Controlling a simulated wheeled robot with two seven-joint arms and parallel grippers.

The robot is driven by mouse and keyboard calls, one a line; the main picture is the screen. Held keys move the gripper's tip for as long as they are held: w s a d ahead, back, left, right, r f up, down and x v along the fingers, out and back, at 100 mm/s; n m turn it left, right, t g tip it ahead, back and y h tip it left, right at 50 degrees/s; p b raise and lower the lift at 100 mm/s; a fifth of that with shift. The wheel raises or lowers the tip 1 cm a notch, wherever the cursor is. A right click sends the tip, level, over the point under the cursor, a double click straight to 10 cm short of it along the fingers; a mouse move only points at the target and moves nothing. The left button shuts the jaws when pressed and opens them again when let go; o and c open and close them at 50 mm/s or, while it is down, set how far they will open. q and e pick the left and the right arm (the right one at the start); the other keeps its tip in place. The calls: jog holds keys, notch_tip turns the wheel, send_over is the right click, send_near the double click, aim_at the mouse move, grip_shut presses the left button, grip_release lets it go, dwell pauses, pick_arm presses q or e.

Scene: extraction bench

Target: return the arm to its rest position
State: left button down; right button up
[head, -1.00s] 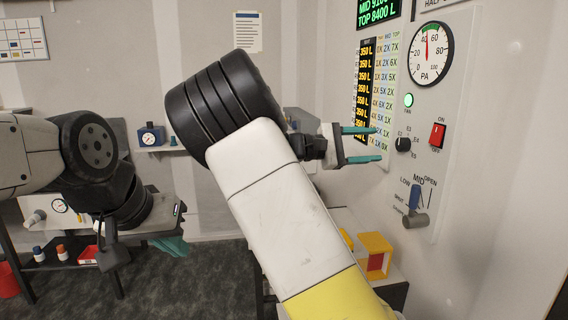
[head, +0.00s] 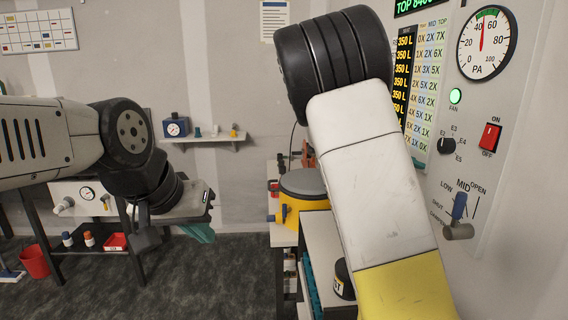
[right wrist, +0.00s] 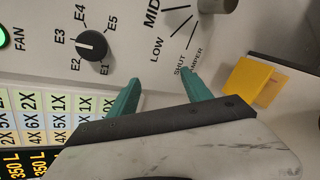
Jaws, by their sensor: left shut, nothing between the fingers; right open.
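My right arm (head: 368,170), white with black rings and a yellow section, rises across the right half of the head view. Its gripper is mostly hidden behind the arm there; a teal sliver shows beside the chart. In the right wrist view my right gripper (right wrist: 161,77) has its two teal fingers apart, with nothing between them, in front of the control panel (right wrist: 130,65). My left gripper (head: 205,236) hangs low at the left in the head view, its teal fingers together and empty.
The panel carries a gauge (head: 487,43), lit green lamp (head: 456,96), red switch (head: 490,137), black selector knob (head: 447,145) and blue-handled lever (head: 459,206). A yellow machine (head: 302,190) stands left of my right arm. A wall shelf (head: 208,142) and red bin (head: 35,261) are further left.

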jog(key=s+a+f+m+y, duration=0.2)
jog(key=s+a+f+y, duration=0.2)
jog(key=s+f+y, duration=0.5)
jog(key=s+a+r+m+t+y, duration=0.4)
jog(key=s+a+r+t+y, duration=0.2)
jog(key=s+a, duration=0.6)
notch_tip(320, 180, up, 2)
jog(key=shift+a+y, duration=0.4)
jog(key=shift+a, duration=0.6)
jog(key=shift+s, duration=0.1)
dwell(2.2)
